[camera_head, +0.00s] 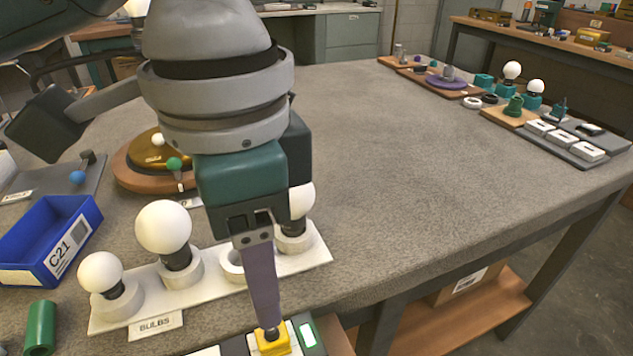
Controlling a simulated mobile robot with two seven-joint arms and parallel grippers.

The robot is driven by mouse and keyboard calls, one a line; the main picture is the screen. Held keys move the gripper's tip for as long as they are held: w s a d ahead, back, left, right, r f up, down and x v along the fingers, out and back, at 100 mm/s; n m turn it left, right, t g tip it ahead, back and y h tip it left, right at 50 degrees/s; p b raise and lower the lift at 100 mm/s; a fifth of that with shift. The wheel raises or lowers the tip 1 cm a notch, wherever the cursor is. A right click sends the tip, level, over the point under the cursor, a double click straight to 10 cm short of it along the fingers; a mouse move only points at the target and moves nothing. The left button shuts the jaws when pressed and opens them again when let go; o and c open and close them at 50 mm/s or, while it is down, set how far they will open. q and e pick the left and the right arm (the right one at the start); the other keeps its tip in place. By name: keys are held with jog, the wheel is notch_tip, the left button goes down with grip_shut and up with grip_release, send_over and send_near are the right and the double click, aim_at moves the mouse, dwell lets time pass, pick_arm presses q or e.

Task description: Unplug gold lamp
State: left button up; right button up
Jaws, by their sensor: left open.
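The gold lamp base (152,147), a gold dome on a round wooden disc, sits on the grey table left of my left arm, partly hidden by it. My left gripper (266,327) points down at the bottom edge of the view. One purple finger shows, and its tip is at a yellow plug-like block (273,345). I cannot tell whether the tip touches it. The block sits on a strip (311,344) with a lit green switch (307,334), cut off by the picture's bottom edge. No cord to the lamp can be traced.
A white bulb rack (155,308) with several bulbs stands close left of and behind my left gripper. A blue bin (52,245) and a green cylinder (41,325) are at the left. The table's middle is clear. More parts stand at the far right.

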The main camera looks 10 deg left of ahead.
aim_at(270, 331)
pick_arm(q)
notch_tip(270, 331, down, 10)
jog(key=shift+r+b, duration=0.25)
jog(key=shift+b, duration=0.8)
jog(key=shift+c, duration=0.3)
grip_shut()
jog(key=shift+c, duration=2.4)
grip_release()
grip_shut()
jog(key=shift+r+p, duration=0.65)
jog(key=shift+p, duration=0.3)
jog(key=shift+r, duration=0.1)
